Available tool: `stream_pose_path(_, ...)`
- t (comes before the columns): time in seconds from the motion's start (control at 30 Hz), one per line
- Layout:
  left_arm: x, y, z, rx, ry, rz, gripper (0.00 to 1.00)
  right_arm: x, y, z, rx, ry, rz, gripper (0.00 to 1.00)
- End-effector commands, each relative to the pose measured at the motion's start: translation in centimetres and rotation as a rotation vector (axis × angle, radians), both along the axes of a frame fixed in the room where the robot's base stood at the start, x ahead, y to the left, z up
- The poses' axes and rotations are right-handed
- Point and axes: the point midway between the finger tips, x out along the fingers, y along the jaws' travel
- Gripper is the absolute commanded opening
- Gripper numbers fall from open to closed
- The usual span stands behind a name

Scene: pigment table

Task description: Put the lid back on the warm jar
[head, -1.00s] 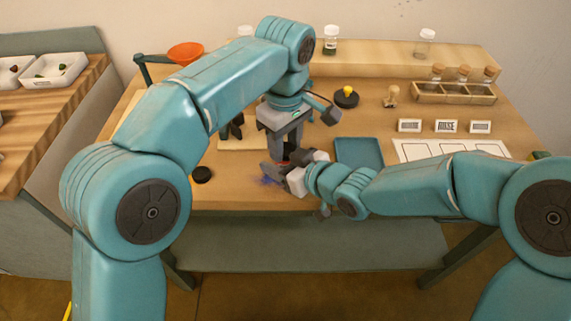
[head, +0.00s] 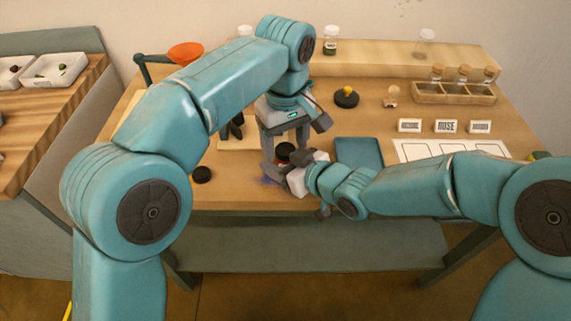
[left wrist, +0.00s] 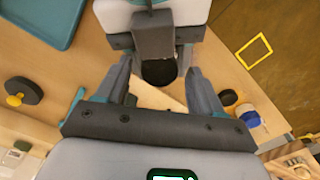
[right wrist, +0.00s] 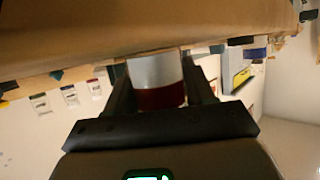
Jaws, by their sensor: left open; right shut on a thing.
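The warm jar (right wrist: 158,80), clear with dark red contents, stands between the fingers of my right gripper (head: 277,172), which is shut on it. In the right wrist view the fingers (right wrist: 156,92) flank the jar. A black round lid (head: 285,149) is at the jar's top in the head view; it also shows in the left wrist view (left wrist: 158,73). I cannot tell whether it is seated fully. My left gripper (head: 286,138) is open just above, its fingers on either side of the lid and apart from it. Most of the jar is hidden in the head view.
Another black disc (head: 202,174) lies on the table to the left. A blue tray (head: 358,152) lies to the right of my left gripper. A black disc with a yellow knob (head: 346,98) and a rack of corked jars (head: 453,93) are farther back.

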Motion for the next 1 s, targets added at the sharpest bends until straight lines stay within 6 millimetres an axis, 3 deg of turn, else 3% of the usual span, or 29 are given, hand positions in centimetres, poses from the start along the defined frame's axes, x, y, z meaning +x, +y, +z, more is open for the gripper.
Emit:
stream_pose_path(0.33, 0.1, -0.1, 4.0, -0.001, -0.002, 0.0, 0.67, -0.1, 0.0, -0.2, -0.003, 0.004, 0.001, 0.0)
stream_pose_path(0.6, 0.0, 0.0, 4.4, -0.001, 0.0, 0.0, 0.67, -0.1, 0.0, -0.2, -0.003, 0.004, 0.001, 0.0)
stream_pose_path(0.67, 0.0, 0.0, 4.4, 0.0, 0.0, 0.002, 0.63, -0.1, 0.0, -0.2, -0.003, 0.004, 0.001, 0.0)
stream_pose_path(0.77, -0.4, 0.3, 4.7, 0.01, 0.015, 0.063, 0.63, -0.1, 0.0, -0.2, -0.003, 0.004, 0.001, 0.0)
stream_pose_path(1.0, -0.3, 0.6, 7.9, 0.004, 0.007, 0.286, 0.63, -0.1, 0.0, -0.2, -0.003, 0.004, 0.001, 0.0)
